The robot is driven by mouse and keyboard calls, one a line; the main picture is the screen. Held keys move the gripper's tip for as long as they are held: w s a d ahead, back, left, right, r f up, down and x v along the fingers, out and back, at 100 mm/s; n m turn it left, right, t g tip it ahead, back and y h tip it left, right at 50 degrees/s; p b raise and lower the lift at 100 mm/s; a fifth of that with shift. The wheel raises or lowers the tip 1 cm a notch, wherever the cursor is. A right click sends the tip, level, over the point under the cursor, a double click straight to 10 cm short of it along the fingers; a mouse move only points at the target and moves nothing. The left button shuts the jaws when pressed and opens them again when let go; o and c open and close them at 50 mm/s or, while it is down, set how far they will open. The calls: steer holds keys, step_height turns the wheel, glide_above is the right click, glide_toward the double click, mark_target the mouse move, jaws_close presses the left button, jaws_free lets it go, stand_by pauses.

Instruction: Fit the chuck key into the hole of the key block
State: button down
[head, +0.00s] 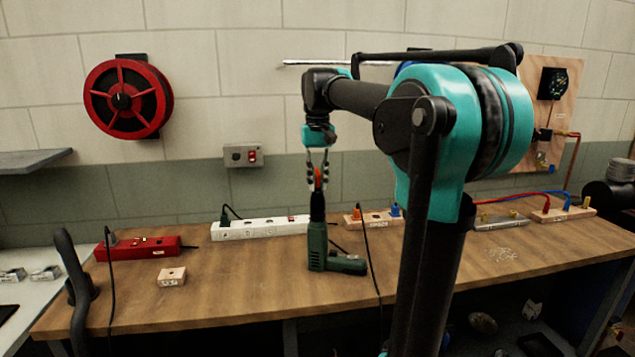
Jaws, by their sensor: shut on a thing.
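The key block (172,277) is a small pale wooden block with a dark hole in its top. It sits on the workbench at the left front. My gripper (318,183) points down near the middle of the bench, well to the right of the block. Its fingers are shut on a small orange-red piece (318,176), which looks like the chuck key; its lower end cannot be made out. Directly below in the picture is the black nose of a green drill (322,245). I cannot tell whether the held piece touches it.
On the wooden bench (230,292), a red power strip (140,248) lies behind the block and a white one (260,229) behind the drill. A black cable (370,255) hangs right of the drill. Bench between block and drill is clear. My arm hides part of the right side.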

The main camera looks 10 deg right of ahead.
steer(key=shift+r, duration=1.15)
steer(key=shift+r, duration=1.4)
